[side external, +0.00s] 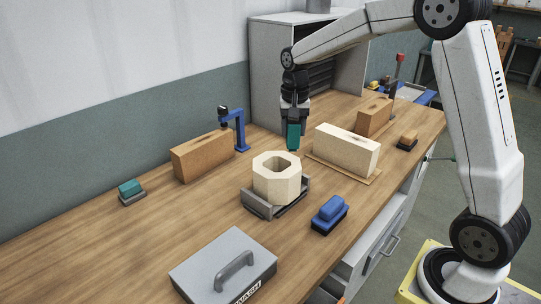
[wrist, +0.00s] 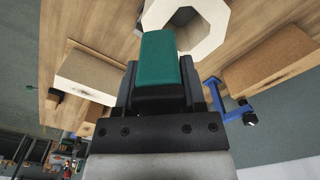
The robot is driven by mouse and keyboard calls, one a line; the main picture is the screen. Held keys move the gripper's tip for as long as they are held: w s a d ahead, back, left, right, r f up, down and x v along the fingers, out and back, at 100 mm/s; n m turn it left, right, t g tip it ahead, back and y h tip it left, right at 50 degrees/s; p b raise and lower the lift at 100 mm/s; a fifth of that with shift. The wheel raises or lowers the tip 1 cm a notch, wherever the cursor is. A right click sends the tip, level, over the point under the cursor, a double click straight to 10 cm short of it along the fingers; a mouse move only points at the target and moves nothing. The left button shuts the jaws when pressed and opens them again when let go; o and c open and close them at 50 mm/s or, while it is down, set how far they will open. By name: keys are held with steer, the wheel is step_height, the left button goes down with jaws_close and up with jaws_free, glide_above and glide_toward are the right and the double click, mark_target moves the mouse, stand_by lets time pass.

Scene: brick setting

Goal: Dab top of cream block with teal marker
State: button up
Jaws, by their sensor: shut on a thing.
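My gripper (side external: 294,122) points down and is shut on the teal marker (side external: 293,138), a blunt teal block that also fills the middle of the wrist view (wrist: 160,62). The marker hangs behind the octagonal ring and left of the cream block, apparently clear of both. The cream block (side external: 346,150) is a long upright brick on a thin tan board (side external: 322,165); it shows at the left in the wrist view (wrist: 90,77). Its top looks plain in the side view. A cream octagonal ring (side external: 277,187) sits in a grey cradle (side external: 258,205).
A brown brick (side external: 200,157) and blue stand (side external: 240,130) are at left; another brown brick (side external: 374,118) is behind. Small teal (side external: 130,187), blue (side external: 330,211) and tan (side external: 408,137) pads lie around. A grey lidded box (side external: 225,265) is in front. A grey cabinet (side external: 270,75) stands behind.

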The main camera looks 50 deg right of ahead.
mark_target(292, 151)
steer(key=shift+w+f, duration=0.1)
steer(key=shift+f, duration=0.1)
steer(key=shift+f, duration=2.8)
steer(key=shift+f, duration=0.65)
stand_by(0.9)
steer(key=shift+r, duration=0.1)
steer(key=shift+r, duration=3.5)
